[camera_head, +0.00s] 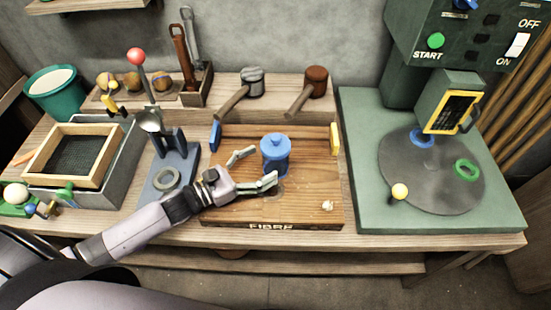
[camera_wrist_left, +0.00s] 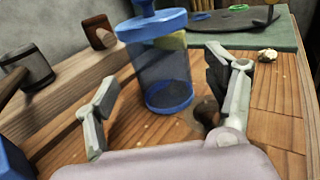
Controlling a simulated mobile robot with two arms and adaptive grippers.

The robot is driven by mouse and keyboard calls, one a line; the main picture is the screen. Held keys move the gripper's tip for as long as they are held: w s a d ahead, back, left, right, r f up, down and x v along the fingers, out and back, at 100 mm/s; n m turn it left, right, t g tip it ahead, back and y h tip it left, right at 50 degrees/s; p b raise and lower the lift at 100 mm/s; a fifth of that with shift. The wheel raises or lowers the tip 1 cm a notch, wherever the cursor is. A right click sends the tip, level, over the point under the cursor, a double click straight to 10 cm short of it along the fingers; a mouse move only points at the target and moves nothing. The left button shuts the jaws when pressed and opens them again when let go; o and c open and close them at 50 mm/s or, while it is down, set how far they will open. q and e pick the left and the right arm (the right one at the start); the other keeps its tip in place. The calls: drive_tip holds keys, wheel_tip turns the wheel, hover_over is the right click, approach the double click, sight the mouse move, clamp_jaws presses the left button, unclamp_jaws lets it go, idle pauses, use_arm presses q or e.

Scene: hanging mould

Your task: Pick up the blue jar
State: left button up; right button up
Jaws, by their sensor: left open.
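The blue jar (camera_head: 276,155) stands upright on the wooden board (camera_head: 230,145) in the middle of the bench, with its blue lid and knob on top. In the left wrist view the jar (camera_wrist_left: 163,75) has clear sides between a blue lid and a blue base. My left gripper (camera_head: 256,169) is open and empty, its fingers pointing toward the jar. In the left wrist view the jar stands ahead of the open fingers (camera_wrist_left: 165,100), apart from them as far as I can tell. My right gripper is not in view.
Two mallets (camera_head: 252,82) (camera_head: 316,80) rest behind the board. A green machine (camera_head: 360,190) with a round plate stands at the right. A blue press (camera_head: 170,165) with a red-knobbed lever and a framed screen (camera_head: 105,180) are at the left. A pale crumb (camera_head: 327,205) lies on the board.

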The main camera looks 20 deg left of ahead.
use_arm(q)
drive_tip(key=p+x, duration=0.1)
drive_tip(key=x, duration=0.3)
drive_tip(key=shift+w+d+r, duration=0.15)
drive_tip(key=shift+w, duration=0.05)
drive_tip(key=shift+w+d, duration=0.25)
drive_tip(key=c, duration=1.6)
wheel_tip(320, 180, up, 19)
drive_tip(key=p, duration=0.2)
wheel_tip(320, 180, up, 9)
drive_tip(key=p, duration=0.5)
hover_over(264, 162)
drive_tip(key=s+d, duration=0.3)
drive_tip(key=d, duration=0.1)
drive_tip(key=shift+s, duration=0.1)
